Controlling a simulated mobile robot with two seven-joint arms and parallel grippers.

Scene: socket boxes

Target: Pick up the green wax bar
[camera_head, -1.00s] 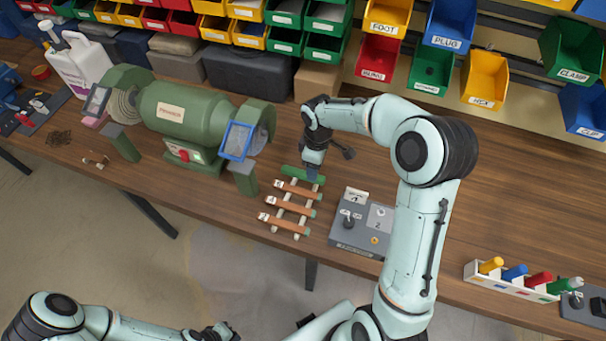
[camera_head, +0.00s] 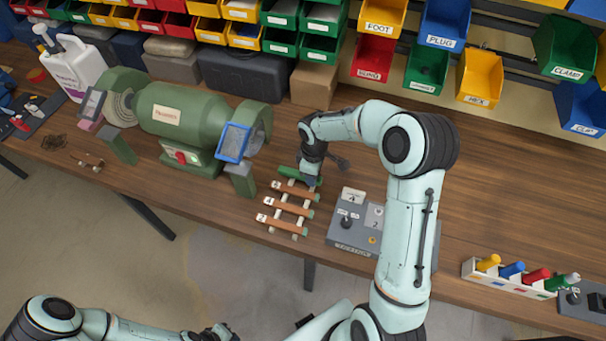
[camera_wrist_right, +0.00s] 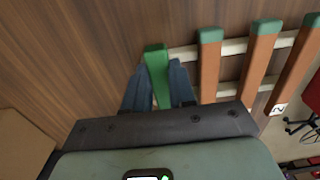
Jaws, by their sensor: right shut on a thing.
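The green wax bar (camera_head: 290,172) lies at the far end of a small wooden rack (camera_head: 299,190), behind several brown bars with green ends. In the right wrist view the green bar (camera_wrist_right: 157,72) stands between the two dark fingers of my right gripper (camera_wrist_right: 160,82), which is shut on it. In the head view my right gripper (camera_head: 309,180) reaches down onto the bar, and hides part of it. Whether the bar is clear of the rack cannot be told. My left gripper (camera_head: 222,333) is low at the bottom edge, away from the table; its fingers are not clear.
A green bench grinder (camera_head: 185,115) stands left of the rack. A grey switch box (camera_head: 352,222) is close to its right. A white holder (camera_head: 500,278) with coloured handles is at the right. Bins line the back. The table right of my arm is largely clear.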

